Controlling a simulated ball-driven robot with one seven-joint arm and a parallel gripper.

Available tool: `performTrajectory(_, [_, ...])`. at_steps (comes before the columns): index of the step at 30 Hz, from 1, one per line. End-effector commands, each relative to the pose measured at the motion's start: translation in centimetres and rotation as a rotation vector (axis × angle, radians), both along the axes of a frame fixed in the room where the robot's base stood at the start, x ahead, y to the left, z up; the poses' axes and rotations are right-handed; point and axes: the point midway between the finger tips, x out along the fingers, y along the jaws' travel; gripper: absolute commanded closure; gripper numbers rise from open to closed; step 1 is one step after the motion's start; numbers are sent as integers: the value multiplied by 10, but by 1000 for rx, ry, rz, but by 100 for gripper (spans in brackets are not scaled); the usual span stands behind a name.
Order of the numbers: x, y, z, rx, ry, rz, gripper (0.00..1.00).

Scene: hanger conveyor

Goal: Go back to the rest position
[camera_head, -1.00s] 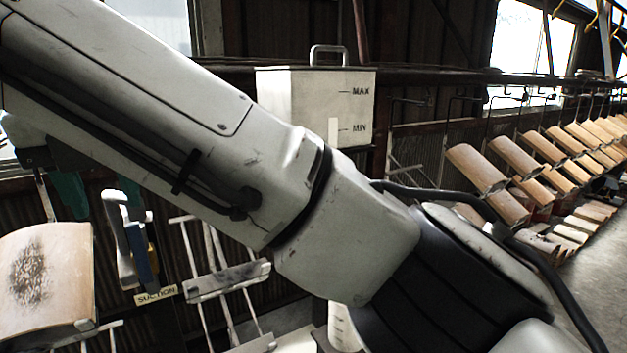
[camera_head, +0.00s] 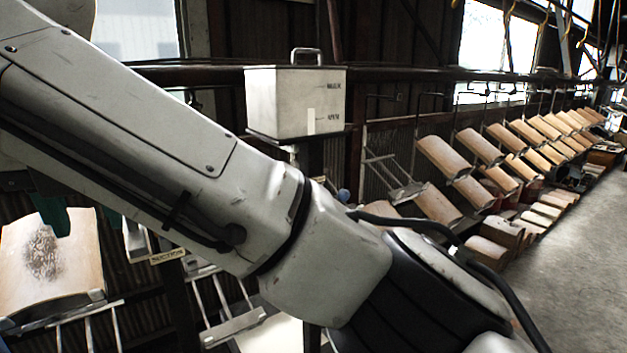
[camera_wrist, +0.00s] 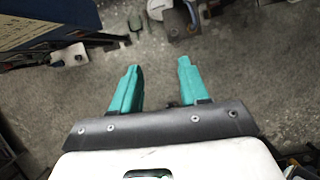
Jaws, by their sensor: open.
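My gripper (camera_wrist: 157,66) is open in the wrist view. Its two teal fingers stand apart with nothing between them, above a grey concrete floor. In the head view, my pale arm crosses from the upper left to the lower right. A teal part of my gripper (camera_head: 50,210) shows under the arm at the left, in front of or near a curved tan panel (camera_head: 40,262) with a dark speckled patch. The fingertips are not clear there, and whether it touches the panel cannot be told.
A white box with a handle (camera_head: 295,100) stands behind my arm. Rows of tan panels on hangers (camera_head: 480,147) run along the right. Open floor (camera_head: 585,270) lies at the right. A dark blue object (camera_wrist: 50,22) is at the wrist view's upper left.

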Motion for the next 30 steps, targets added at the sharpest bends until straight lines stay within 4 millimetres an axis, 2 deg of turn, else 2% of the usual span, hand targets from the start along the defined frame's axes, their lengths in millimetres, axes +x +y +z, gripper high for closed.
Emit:
performTrajectory(7, [8, -6, -34, 77, 68, -112, 55])
performTrajectory(14, [18, -20, -85, 188, 180, -305, 55])
performTrajectory(17, [24, -33, -119, 258, 256, -445, 55])
performTrajectory(23, [34, -73, -196, 412, 435, -814, 55])
performTrajectory(30, [32, -141, -290, 561, 630, -1319, 55])
